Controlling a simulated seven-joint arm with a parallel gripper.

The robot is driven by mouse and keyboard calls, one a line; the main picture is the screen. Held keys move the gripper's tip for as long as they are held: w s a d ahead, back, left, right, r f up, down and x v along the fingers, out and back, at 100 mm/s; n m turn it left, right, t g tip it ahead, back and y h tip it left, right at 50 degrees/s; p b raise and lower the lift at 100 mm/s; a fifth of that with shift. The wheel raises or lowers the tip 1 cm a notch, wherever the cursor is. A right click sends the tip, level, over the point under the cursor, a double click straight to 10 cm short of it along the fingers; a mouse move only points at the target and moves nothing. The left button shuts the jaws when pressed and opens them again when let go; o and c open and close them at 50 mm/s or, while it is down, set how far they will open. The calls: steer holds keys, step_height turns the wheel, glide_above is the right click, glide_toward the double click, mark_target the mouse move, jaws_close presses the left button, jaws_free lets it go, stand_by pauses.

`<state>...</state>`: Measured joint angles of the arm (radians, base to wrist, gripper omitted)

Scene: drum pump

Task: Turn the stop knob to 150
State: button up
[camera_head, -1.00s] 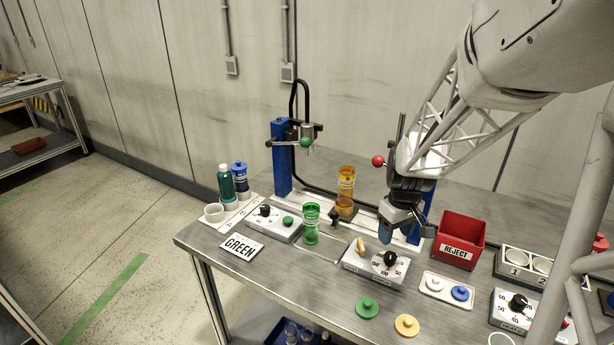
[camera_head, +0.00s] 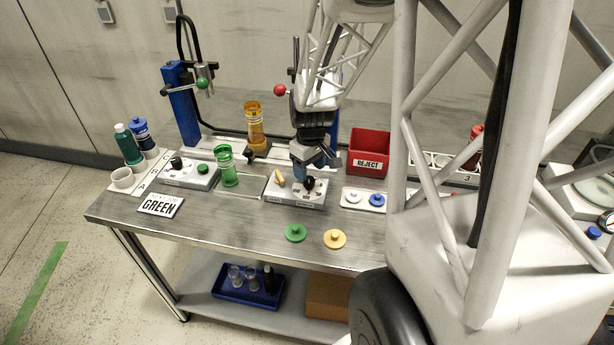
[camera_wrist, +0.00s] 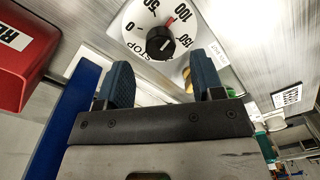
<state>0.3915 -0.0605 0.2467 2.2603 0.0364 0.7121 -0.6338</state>
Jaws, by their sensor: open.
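The stop knob (camera_head: 309,184) is black and sits on a white dial on a grey box (camera_head: 296,197). In the wrist view the stop knob (camera_wrist: 160,42) shows close up, with the word STOP beside it and the dial numbers 0, 50, 100 and 150. A red mark lies at the knob's edge near 100. My gripper (camera_head: 314,162) is just above and behind the knob. In the wrist view my gripper (camera_wrist: 163,72) is open and empty, its two blue fingers apart, with the knob ahead of the gap.
A yellow handle (camera_head: 279,176) stands on the same box, left of the knob. A red REJECT bin (camera_head: 369,152) is close on the right. A green cup (camera_head: 227,166) and an amber cylinder (camera_head: 254,125) stand left. Green (camera_head: 295,233) and yellow (camera_head: 335,239) discs lie in front.

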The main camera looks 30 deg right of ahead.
mark_target(309, 179)
steer(key=shift+f, duration=2)
steer(key=c, duration=0.9)
steer(key=shift+m, duration=0.4)
steer(key=m, duration=1)
steer(key=shift+m, duration=1.7)
